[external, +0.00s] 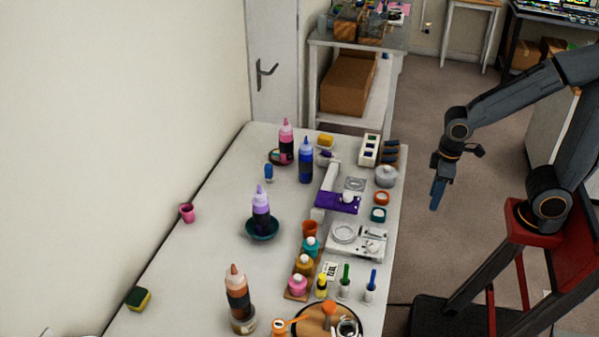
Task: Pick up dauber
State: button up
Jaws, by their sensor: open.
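My gripper (438,194) hangs pointing down off the right edge of the table, with nothing seen in it. Its fingers look small and close to edge-on here, but they are open. I cannot tell for sure which thing is the dauber. Two small white holders with upright handles stand near the table's front right, one green-handled (346,278) and one blue-handled (372,281). They are well below my gripper in the picture and apart from it. A small blue item (268,173) stands farther back on the left.
The white table (205,255) holds squeeze bottles, including a blue one (306,162) and a purple one (261,212) in a teal bowl. A scale (344,233) and small jars crowd the right side. The left side is mostly clear, with a sponge (138,298) and pink cup (187,212).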

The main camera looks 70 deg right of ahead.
notch_tip(320, 180, up, 5)
jog(key=w+d+r+t+b, duration=0.1)
jog(key=w+r, duration=0.1)
jog(key=w, duration=0.7)
jog(key=w+r, duration=0.2)
jog(key=w, duration=0.7)
jog(key=t+b, duration=0.3)
send_over(271, 166)
jog(key=s, duration=0.2)
notch_tip(271, 166, down, 8)
jog(key=f, duration=0.1)
jog(key=shift+s+p+x, duration=0.15)
jog(key=shift+p+x, duration=0.4)
jog(key=shift+x, duration=1.4)
jog(key=shift+s+p+x, duration=0.15)
jog(key=shift+p+x, duration=0.4)
jog(key=shift+x, duration=1.45)
jog(key=shift+f, duration=0.1)
grip_shut()
